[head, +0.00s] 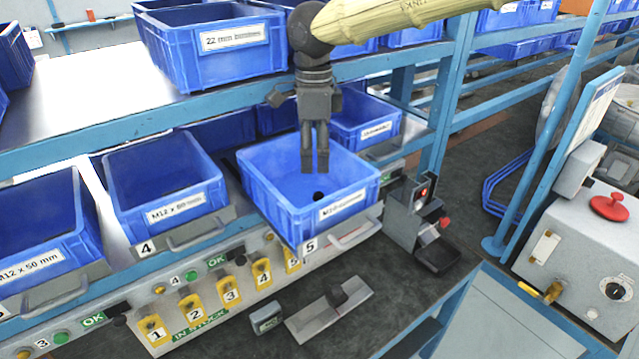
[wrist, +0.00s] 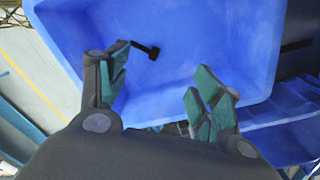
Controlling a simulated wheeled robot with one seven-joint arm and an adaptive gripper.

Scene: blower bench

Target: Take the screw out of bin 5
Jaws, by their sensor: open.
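Bin 5 (head: 285,208) is a blue open-topped tray with a white label and a "5" tag on its front. A single black screw (head: 318,196) lies on its floor. In the wrist view the screw (wrist: 148,50) shows its head and shank against the blue bin (wrist: 215,40). My gripper (head: 315,168) points down over the bin, above and close to the screw in the head view. In the wrist view its teal-padded fingers (wrist: 163,92) are spread apart with nothing between them. The screw appears beyond the left fingertip. The height gap is hard to judge.
Bin 4 (head: 160,190) stands left of bin 5. A shelf beam (head: 230,95) with a 22 mm bin (head: 215,50) runs behind my gripper. Yellow numbered switches (head: 230,290) line the front panel below.

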